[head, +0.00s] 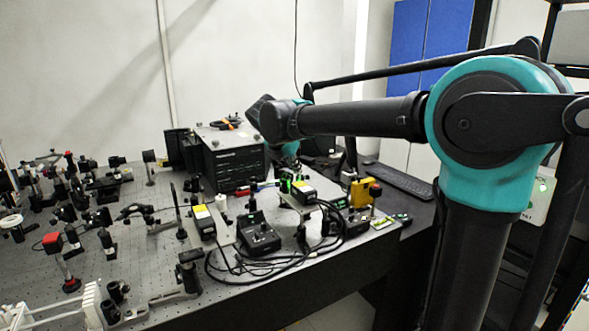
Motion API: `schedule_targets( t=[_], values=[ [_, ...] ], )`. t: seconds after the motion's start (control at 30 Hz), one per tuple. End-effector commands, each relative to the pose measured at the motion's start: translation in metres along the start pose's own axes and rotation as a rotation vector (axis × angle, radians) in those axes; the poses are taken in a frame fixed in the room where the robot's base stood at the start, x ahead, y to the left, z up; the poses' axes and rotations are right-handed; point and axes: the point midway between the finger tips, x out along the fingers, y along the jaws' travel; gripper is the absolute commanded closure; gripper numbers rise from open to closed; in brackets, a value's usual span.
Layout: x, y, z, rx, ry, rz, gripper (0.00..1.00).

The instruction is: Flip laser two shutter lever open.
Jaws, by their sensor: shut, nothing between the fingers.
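Two small black laser boxes with yellow labels stand on the bench. One laser box (304,190) sits right of centre on a light-coloured mount, and the other laser box (203,221) is further left and nearer. I cannot tell which is laser two. A small green glow shows by the left end of the right laser box. The shutter lever is too small to make out. My gripper (287,174) is shut and empty. It points down just behind and above the right laser box, small and partly lost in the clutter. I cannot tell whether it touches anything.
The perforated optical bench (145,240) carries several optics posts on the left. A black controller box (258,237) with looped cables stands in front of the lasers. A large black instrument (234,165) is behind. A yellow-topped mount (366,190) and a keyboard (400,181) are to the right.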

Motion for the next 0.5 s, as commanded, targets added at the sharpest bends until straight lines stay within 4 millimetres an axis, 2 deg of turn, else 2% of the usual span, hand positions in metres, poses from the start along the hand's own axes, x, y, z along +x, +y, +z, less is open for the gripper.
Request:
schedule_targets(
  t=[0.5],
  values=[
    [0.002,-0.0035,0.0066,0.029,0.077,0.027,1.0]
  ],
)
